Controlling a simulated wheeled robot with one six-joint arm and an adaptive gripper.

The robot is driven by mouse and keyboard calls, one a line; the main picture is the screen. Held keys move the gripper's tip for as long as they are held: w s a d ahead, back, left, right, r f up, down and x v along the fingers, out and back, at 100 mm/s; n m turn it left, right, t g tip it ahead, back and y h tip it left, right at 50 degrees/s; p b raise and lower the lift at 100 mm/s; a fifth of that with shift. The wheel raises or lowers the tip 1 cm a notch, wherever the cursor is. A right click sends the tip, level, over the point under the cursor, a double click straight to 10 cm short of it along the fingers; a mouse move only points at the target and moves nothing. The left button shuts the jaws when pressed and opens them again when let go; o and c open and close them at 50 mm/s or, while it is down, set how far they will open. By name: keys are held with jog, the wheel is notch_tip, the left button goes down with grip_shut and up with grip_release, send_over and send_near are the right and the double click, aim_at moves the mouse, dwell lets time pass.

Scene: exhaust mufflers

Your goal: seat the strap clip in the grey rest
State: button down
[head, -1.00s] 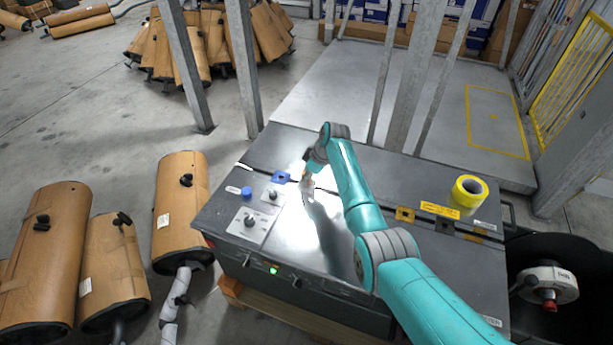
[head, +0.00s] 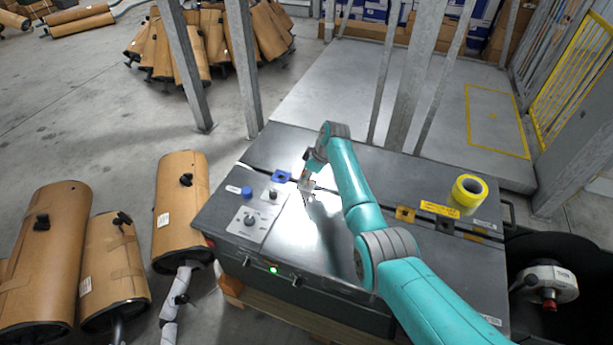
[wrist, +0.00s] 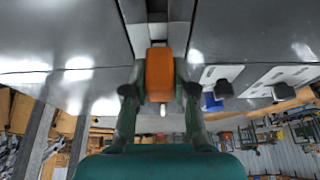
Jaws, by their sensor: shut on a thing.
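My gripper (wrist: 160,92) is shut on a small orange block, which I take to be the strap clip (wrist: 159,72). A pale tip sticks out below the clip in the wrist view. In the head view my gripper (head: 308,182) is low over the dark bench top, just right of a blue fitting (head: 281,177). A grey stepped piece with a dark middle (wrist: 157,30) lies directly ahead of the clip in the wrist view and may be the grey rest. I cannot tell whether the clip touches it. The contact area is hidden in the head view.
A control panel with a blue button (head: 246,191) and knobs is at left. Brown mufflers (head: 181,205) stand on the floor at left. The bench's front middle is clear.

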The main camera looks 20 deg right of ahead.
jog(key=shift+f, duration=0.4)
dwell(0.7)
jog(key=c, duration=0.9)
grip_release()
jog(key=shift+o, duration=0.2)
jog(key=v, duration=1.2)
jog(key=shift+a, duration=0.15)
